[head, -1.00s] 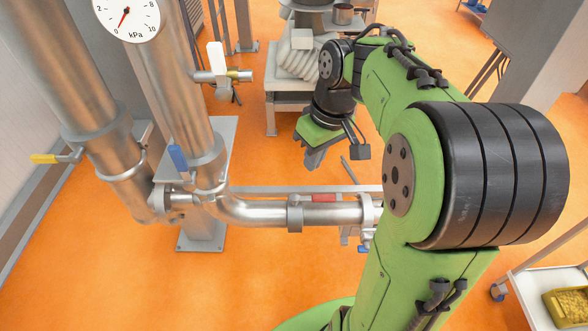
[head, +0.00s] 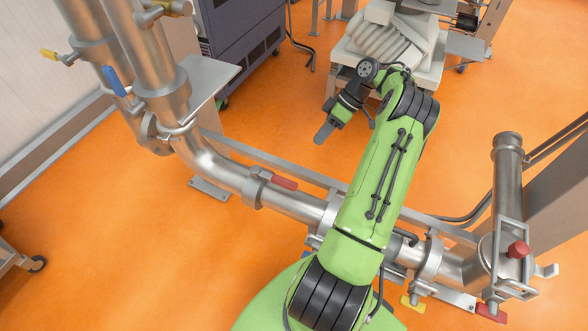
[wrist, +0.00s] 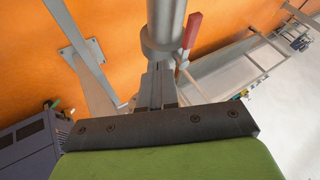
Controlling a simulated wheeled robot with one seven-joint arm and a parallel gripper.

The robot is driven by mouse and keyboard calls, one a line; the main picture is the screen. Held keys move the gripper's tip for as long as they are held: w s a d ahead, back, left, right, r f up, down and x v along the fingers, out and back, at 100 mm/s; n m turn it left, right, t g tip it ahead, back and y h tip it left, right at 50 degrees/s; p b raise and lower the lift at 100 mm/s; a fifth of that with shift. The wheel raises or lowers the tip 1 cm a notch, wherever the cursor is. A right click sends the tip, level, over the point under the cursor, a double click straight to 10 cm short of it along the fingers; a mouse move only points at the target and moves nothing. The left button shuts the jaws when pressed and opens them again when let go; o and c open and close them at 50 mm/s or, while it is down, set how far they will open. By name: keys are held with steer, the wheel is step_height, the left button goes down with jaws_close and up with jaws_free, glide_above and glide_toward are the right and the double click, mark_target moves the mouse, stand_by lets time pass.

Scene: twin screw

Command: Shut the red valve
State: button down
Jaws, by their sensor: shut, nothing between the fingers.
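A red valve lever (head: 285,183) sits on the horizontal steel pipe (head: 298,205), lying roughly along it. Another red lever (head: 491,313) and a red knob (head: 518,249) are at the lower right. My gripper (head: 319,137) is beyond the pipe in the head view, apart from the red lever, with its fingers small there. In the wrist view my gripper (wrist: 157,70) is shut and empty, its fingers in front of a collared pipe (wrist: 164,25). A red lever (wrist: 192,30) stands just right of that pipe; I cannot tell whether the fingers touch anything.
Blue (head: 115,82) and yellow (head: 49,55) levers are on the upright pipes at left. Another yellow lever (head: 412,303) is low near my arm. A purple-grey cabinet (head: 238,45) and a light machine (head: 388,50) stand behind. Orange floor (head: 270,135) is open between.

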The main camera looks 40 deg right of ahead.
mark_target(273, 180)
steer(key=a+f+b, duration=0.2)
steer(key=a, duration=0.1)
steer(key=a+f+b, duration=0.2)
steer(key=a+f, duration=0.1)
steer(key=a+f+b, duration=0.2)
steer(key=a, duration=0.1)
steer(key=shift+w+a+f, duration=0.4)
